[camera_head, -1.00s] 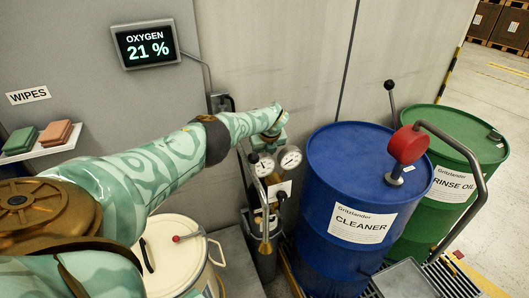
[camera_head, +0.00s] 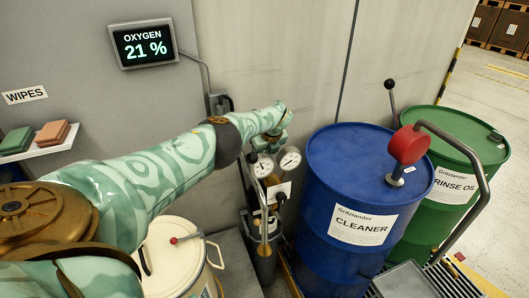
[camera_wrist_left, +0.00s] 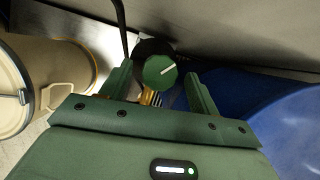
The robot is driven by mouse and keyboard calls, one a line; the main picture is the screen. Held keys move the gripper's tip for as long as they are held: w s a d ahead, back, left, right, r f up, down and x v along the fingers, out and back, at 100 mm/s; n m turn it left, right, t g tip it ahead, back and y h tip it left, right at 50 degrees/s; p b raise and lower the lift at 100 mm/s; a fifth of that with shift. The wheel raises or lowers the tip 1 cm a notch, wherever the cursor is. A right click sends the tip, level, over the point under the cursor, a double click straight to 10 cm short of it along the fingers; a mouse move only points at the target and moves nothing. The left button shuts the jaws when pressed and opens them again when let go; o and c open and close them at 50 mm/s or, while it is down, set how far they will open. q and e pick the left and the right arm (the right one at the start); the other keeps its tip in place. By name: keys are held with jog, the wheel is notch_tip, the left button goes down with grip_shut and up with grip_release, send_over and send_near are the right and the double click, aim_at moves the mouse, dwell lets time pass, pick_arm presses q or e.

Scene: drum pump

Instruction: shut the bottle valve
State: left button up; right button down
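The bottle valve is a green round knob with a white line (camera_wrist_left: 160,72) in the left wrist view. It lies between the two fingertips of my left gripper (camera_wrist_left: 158,78), with a gap on each side. The gripper is open and empty. In the head view my left gripper (camera_head: 271,142) is over the top of the gas bottle (camera_head: 266,262), just above two round gauges (camera_head: 290,159); the arm hides the knob there. My right gripper is in neither view.
A blue cleaner drum (camera_head: 328,180) with a red-headed pump (camera_head: 407,146) stands right of the bottle. A green drum (camera_head: 455,150) is behind it. A cream drum (camera_head: 172,255) stands left. The wall (camera_head: 300,60) is close behind.

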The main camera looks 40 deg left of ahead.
pick_arm(q)
jog(key=p+v, duration=1.2)
jog(key=v, duration=0.4)
jog(key=shift+r, duration=0.2)
